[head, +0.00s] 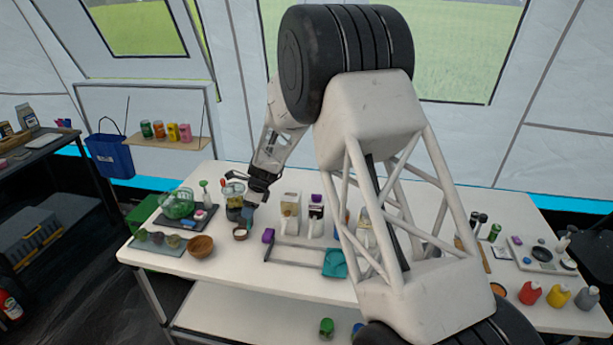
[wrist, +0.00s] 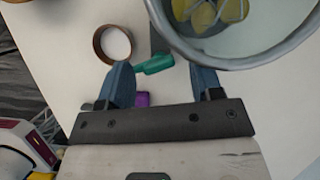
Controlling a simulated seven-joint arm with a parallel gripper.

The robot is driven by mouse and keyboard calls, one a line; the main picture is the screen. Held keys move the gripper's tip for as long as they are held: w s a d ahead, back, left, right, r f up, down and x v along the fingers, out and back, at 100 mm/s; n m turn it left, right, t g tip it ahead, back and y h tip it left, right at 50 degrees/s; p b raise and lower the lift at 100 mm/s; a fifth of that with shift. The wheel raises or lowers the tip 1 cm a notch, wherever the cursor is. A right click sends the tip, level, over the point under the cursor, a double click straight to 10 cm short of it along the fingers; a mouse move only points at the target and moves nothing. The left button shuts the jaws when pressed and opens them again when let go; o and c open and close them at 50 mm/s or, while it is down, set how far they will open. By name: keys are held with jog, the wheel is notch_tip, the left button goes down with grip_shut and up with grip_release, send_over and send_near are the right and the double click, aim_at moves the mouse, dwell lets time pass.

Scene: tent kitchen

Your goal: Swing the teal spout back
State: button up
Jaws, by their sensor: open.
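The teal spout (wrist: 154,65) shows in the wrist view just below and left of the rim of a round container (wrist: 190,47) holding yellow pieces. It lies across the space between my two blue fingertips, nearer the left one. In the head view the container (head: 234,192) is a jar near the left end of the table; I cannot make out the spout there. My gripper (head: 248,214) is beside the jar's right side, pointing down. In the wrist view my gripper (wrist: 165,72) is open, and I see nothing held. I cannot tell whether either finger touches the spout.
A small brown cup with white contents (wrist: 114,43) stands close to the left finger. A purple block (head: 268,236) and a teal tray (head: 335,263) lie to the right. A wooden bowl (head: 201,246) and green basket (head: 178,203) are left. Cartons (head: 290,217) stand right of my gripper.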

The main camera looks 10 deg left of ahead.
jog(key=m+t, duration=0.1)
jog(key=m, duration=0.2)
jog(key=shift+s, duration=0.15)
jog(key=shift+d+r, duration=0.15)
jog(key=shift+r, duration=0.2)
jog(key=s+d+r+n, duration=0.2)
jog(key=s+d+r, duration=0.2)
jog(key=d+r, duration=0.6)
jog(key=s+d+r+n+t, duration=0.1)
jog(key=s+d+r+n, duration=0.2)
jog(key=d+r, duration=0.7)
jog(key=shift+s+d+h, duration=0.35)
jog(key=shift+d+h, duration=0.05)
jog(key=shift+d, duration=0.55)
